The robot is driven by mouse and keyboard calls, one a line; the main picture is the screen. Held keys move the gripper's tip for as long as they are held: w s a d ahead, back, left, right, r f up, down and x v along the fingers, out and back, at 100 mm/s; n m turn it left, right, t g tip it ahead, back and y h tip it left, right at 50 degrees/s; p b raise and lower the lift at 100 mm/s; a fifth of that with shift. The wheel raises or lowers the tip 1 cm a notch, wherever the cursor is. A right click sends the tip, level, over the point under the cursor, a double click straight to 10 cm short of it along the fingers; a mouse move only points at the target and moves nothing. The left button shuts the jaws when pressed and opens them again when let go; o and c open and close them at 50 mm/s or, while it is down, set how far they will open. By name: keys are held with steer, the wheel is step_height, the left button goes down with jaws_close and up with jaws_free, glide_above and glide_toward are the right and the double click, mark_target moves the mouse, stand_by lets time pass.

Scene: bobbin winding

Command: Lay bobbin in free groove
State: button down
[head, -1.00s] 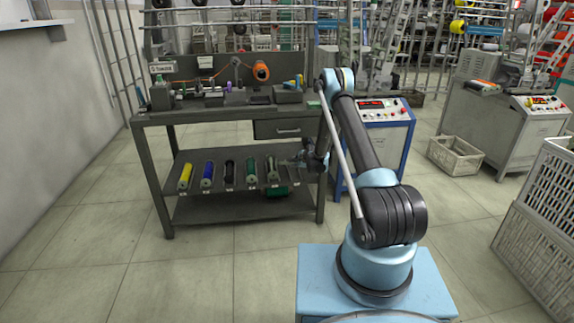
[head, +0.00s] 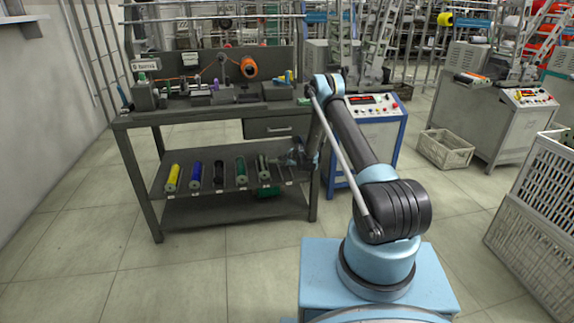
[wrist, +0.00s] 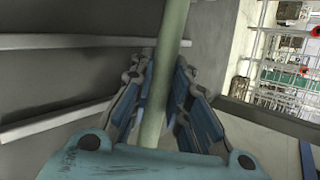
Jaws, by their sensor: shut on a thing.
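My gripper (head: 290,158) reaches in over the right part of the bench's lower shelf (head: 225,198). In the wrist view its fingers (wrist: 162,95) are closed on both sides of a long pale grey-green bobbin (wrist: 165,55), which runs up between them. A pale grey-green bobbin (head: 263,167) shows just left of the gripper in the head view, apparently the held one; its contact with the shelf cannot be told. Left of it lie a yellow bobbin (head: 172,178), a blue bobbin (head: 195,175), a black bobbin (head: 218,172) and a green bobbin (head: 241,170). The groove under the gripper is partly hidden.
The bench top (head: 215,105) with a winder and an orange spool (head: 249,68) overhangs the shelf. A drawer (head: 269,127) hangs under it. A bench leg (head: 315,180) stands right of the gripper. A blue-framed control unit (head: 367,130) is beyond. Floor in front is clear.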

steer(key=shift+a+f, duration=0.1)
steer(key=shift+f, duration=0.2)
steer(key=c, duration=1.5)
jaws_free()
steer(key=shift+c, duration=0.2)
steer(key=shift+s+r, duration=0.1)
steer(key=shift+r, duration=0.35)
steer(key=v, duration=1.1)
steer(key=shift+s+d+r, duration=0.2)
steer(key=shift+d, duration=0.05)
